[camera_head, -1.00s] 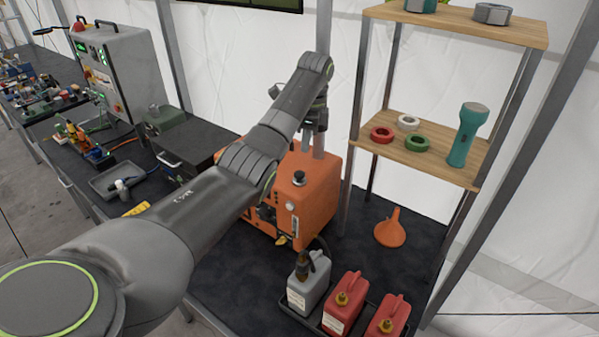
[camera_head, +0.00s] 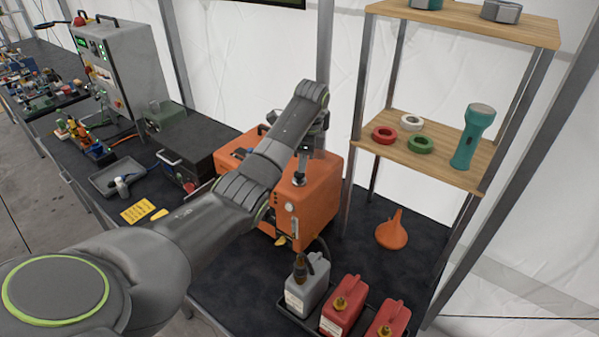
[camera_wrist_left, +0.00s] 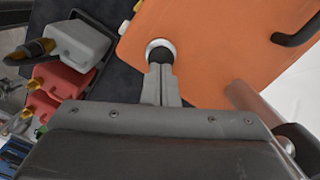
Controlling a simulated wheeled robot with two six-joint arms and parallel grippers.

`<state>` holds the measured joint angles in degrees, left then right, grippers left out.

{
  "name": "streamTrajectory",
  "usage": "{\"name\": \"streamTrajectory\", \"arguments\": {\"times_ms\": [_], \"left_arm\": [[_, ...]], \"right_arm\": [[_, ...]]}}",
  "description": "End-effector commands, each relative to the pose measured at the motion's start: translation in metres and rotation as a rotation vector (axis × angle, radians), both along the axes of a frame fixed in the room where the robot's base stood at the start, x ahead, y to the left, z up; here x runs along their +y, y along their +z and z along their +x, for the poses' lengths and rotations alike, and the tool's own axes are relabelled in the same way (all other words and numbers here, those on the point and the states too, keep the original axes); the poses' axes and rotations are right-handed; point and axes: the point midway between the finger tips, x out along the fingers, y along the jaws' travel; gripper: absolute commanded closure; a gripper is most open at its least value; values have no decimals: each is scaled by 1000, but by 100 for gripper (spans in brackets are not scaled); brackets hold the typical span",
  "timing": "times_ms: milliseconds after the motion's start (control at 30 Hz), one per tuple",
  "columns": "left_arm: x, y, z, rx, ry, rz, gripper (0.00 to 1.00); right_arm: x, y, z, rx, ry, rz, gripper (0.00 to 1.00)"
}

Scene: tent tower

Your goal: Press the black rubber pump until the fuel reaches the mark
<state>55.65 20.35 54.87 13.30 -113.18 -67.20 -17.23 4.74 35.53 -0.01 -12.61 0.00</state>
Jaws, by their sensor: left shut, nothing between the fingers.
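The black rubber pump (camera_head: 299,182) sits on top of the orange generator (camera_head: 318,200). In the left wrist view the pump (camera_wrist_left: 160,54) shows as a black dome in a pale ring. My left gripper (camera_head: 300,168) is shut and empty, pointing down at the pump. In the left wrist view its fingertips (camera_wrist_left: 161,70) line up with the pump and overlap its near edge; I cannot tell whether they touch it. A narrow pale strip (camera_head: 294,227), perhaps the fuel gauge, is on the generator's front; its level and mark are too small to read. My right gripper is out of view.
A grey can (camera_head: 306,292) with a dark nozzle and red cans (camera_head: 342,308) stand in a tray in front. An orange funnel (camera_head: 392,232) is to the right. A wooden shelf (camera_head: 440,160) holding tape rolls and a flashlight rises beside the generator.

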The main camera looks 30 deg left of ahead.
Motion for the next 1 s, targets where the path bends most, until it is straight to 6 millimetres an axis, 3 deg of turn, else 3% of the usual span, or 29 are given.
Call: {"name": "streamTrajectory", "arguments": {"times_ms": [167, 367, 567, 800, 1000], "left_arm": [[0, -4, 0, 1, 0, 0, 100], [0, -22, 0, 2, 0, 0, 100], [-1, -19, 0, 2, 0, -1, 100], [-26, -11, 10, 2, -2, -3, 100], [-28, -9, 12, 1, 0, 0, 100]], "right_arm": [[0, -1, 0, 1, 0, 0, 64], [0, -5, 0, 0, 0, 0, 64], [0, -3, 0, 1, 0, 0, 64], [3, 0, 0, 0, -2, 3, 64], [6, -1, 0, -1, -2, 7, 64]]}}
